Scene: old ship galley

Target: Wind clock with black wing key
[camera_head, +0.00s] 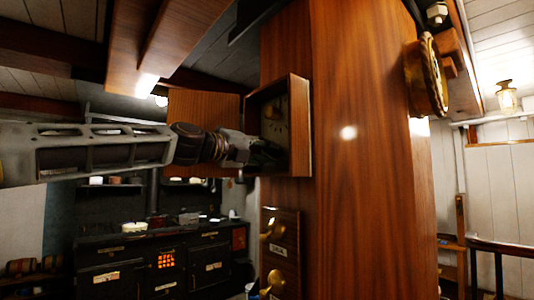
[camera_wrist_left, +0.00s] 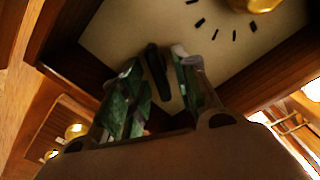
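The clock is an open wooden box (camera_head: 299,128) on the side of the wooden column, with a pale dial (camera_head: 272,122) inside. The dial also shows in the left wrist view (camera_wrist_left: 115,32), with black marks and a brass part (camera_wrist_left: 252,4) at the top edge. A narrow black piece, which looks like the black wing key (camera_wrist_left: 156,72), stands at the dial between my left fingers. My left gripper (camera_wrist_left: 156,64) is open around it, with a small gap seemingly on each side. In the head view my left gripper (camera_head: 272,153) reaches into the box's lower part. My right gripper is out of view.
The box's door (camera_head: 205,105) stands open to the left. A panel with brass knobs (camera_head: 270,232) is below the box. A round brass-rimmed item (camera_head: 428,76) is on the column's right side. A black stove (camera_head: 150,265) stands behind at lower left.

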